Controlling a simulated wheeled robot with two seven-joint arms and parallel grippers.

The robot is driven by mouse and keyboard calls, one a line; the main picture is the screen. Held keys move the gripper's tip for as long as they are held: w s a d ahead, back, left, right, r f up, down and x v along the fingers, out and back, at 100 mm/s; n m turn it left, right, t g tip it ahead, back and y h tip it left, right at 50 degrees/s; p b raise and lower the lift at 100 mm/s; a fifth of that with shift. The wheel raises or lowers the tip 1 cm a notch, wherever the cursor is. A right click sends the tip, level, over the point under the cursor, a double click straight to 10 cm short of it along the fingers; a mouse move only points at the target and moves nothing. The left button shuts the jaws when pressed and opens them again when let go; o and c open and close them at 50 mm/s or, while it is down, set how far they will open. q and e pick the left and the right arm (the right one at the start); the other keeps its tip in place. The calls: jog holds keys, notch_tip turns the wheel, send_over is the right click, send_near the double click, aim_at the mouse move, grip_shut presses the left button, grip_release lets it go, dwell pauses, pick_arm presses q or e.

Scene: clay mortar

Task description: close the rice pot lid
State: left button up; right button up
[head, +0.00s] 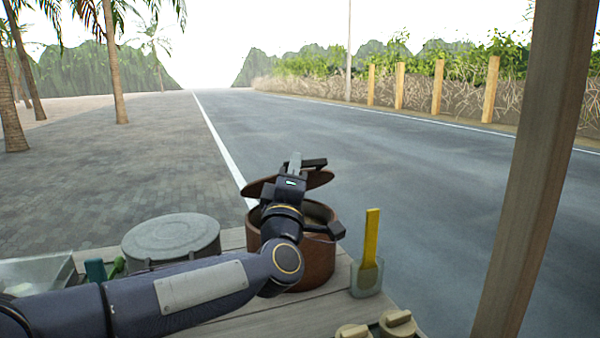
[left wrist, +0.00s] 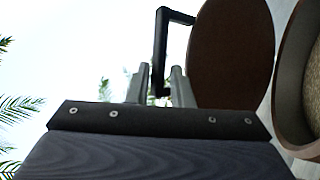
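The brown rice pot (head: 318,262) stands at the back edge of the wooden counter, partly hidden behind my left arm. It also shows at the right of the left wrist view (left wrist: 292,75). Its brown lid (head: 258,187) is raised and tilted above the pot. In the left wrist view, the lid (left wrist: 232,50) carries a black handle (left wrist: 161,45). My left gripper (head: 295,163) is at the lid. Its fingers (left wrist: 160,85) stand a little apart, with the handle's lower end seen between them; I cannot tell whether they press on it. My right gripper is not in view.
A round grey lidded container (head: 171,236) stands left of the pot. A clear cup with a yellow paddle (head: 371,238) stands right of it. Tan-knobbed items (head: 398,322) are at the front right. A wooden post (head: 535,170) rises on the right.

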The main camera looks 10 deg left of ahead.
pick_arm(q)
jog(key=s+f+b, duration=0.1)
jog(key=s+a+f+b, duration=0.1)
jog(key=s+b, duration=0.1)
jog(key=shift+a, duration=0.15)
dwell(0.6)
jog(key=shift+r, duration=0.1)
